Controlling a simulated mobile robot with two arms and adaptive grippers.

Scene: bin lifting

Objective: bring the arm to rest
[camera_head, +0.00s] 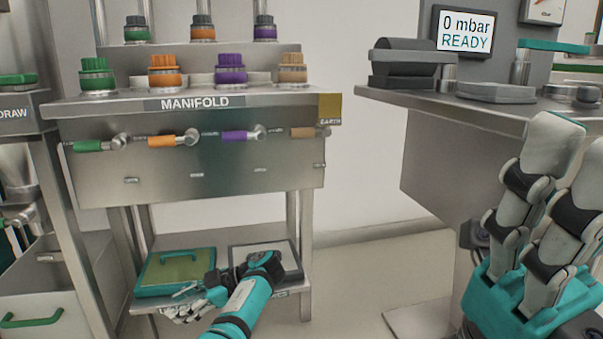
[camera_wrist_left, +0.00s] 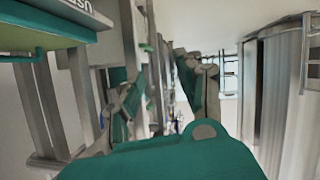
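My left gripper (camera_head: 182,303) is at the end of the teal and black arm that reaches in at the bottom of the head view. It is low, in front of the manifold bench's bottom shelf. In the left wrist view its fingers (camera_wrist_left: 165,88) stand apart with nothing seen between them, above the teal palm. My right gripper (camera_head: 540,215) is large and close at the right edge of the head view. Two grey fingers with black joints point up from a teal palm. Its remaining part is cut off, so its opening cannot be told.
The steel manifold bench (camera_head: 230,185) bears several coloured knobs. A teal-rimmed tray (camera_head: 150,290) and a pale square panel (camera_head: 287,262) are on its bottom shelf, near my left arm. A steel counter (camera_head: 440,107) with a display (camera_head: 465,33) stands at right. Floor (camera_head: 370,260) between them is clear.

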